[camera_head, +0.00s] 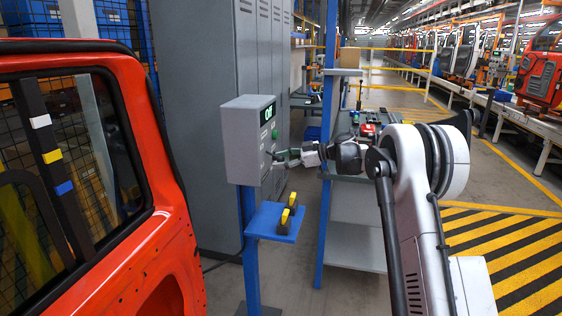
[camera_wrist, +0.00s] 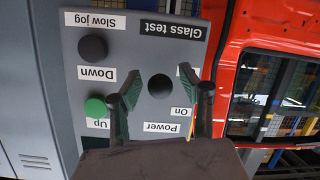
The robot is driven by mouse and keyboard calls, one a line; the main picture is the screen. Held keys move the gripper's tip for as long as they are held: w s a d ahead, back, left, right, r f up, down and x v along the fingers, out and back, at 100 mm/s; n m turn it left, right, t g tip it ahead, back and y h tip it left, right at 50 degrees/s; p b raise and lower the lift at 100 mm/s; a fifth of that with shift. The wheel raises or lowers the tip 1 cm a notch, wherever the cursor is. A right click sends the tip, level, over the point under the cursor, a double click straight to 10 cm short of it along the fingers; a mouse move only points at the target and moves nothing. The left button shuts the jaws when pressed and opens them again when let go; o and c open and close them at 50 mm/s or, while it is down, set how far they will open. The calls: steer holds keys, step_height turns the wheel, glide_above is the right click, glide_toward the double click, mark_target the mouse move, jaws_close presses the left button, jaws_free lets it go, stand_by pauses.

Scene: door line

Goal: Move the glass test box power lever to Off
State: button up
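The grey glass test box (camera_head: 243,140) stands on a blue post, left of my arm. My gripper (camera_head: 280,156) is at its front face. In the wrist view the box panel (camera_wrist: 135,58) appears upside down. A dark round control, seemingly the power lever (camera_wrist: 160,87), shows beyond and between the fingertips of my gripper (camera_wrist: 160,95). The fingers are apart; contact with the lever cannot be told. The "Power" label (camera_wrist: 160,127) and "On" label (camera_wrist: 181,112) are readable. Another white label (camera_wrist: 183,71) is mostly hidden by a finger.
A black knob (camera_wrist: 93,48) and green button (camera_wrist: 95,108) sit beside the lever on the panel. A blue shelf (camera_head: 268,222) with yellow-black items juts out below the box. An orange car door (camera_head: 150,262) stands at left, a grey cabinet (camera_head: 195,110) behind.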

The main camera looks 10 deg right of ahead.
steer(key=v, duration=1.2)
